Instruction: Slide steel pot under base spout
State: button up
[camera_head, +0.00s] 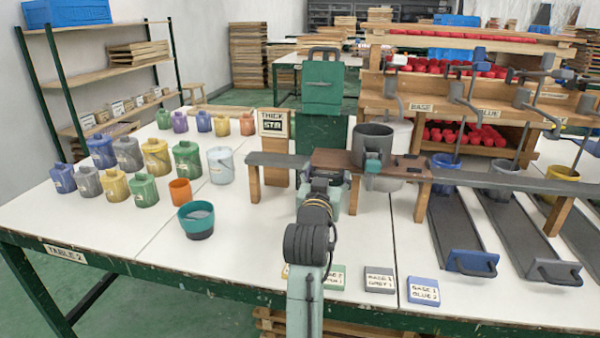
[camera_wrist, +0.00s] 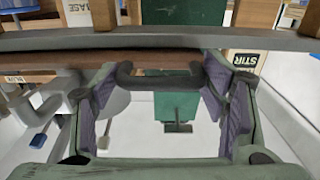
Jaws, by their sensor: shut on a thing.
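The steel pot looks to be the dark grey open vessel (camera_head: 372,137) with a green handle-like piece in front. In the head view it stands upright on a brown board (camera_head: 338,158) that lies along a raised grey rail (camera_head: 280,161). A grey spout (camera_head: 391,89) shows behind and just right of it, near the BASE label (camera_head: 421,107). My gripper (camera_head: 322,190) is at the rail, below and left of the pot. In the wrist view its purple-padded jaws (camera_wrist: 165,95) are closed around a dark bar handle (camera_wrist: 160,76). What the handle belongs to is unclear, and the pot cannot be made out there.
A pale tub (camera_head: 385,184) stands behind the rail. Coloured jars (camera_head: 157,156) and a teal bowl (camera_head: 197,221) are on the left of the table. Tracks with handled slabs (camera_head: 470,261) lie right. Labelled blocks (camera_head: 379,280) sit at the front edge. The front left tabletop is clear.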

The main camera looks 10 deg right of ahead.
jog(key=d, duration=0.2)
jog(key=s+d, duration=0.1)
jog(key=d, duration=0.1)
jog(key=s+d, duration=0.1)
jog(key=shift+d+f+p, duration=0.1)
jog(key=shift+d+p, duration=0.2)
jog(key=shift+d, duration=0.1)
jog(key=o, duration=1.4)
jog(key=shift+w, duration=0.1)
jog(key=shift+f, duration=0.1)
send_near(353, 172)
jog(key=shift+s+a, duration=0.1)
jog(key=shift+s, duration=0.4)
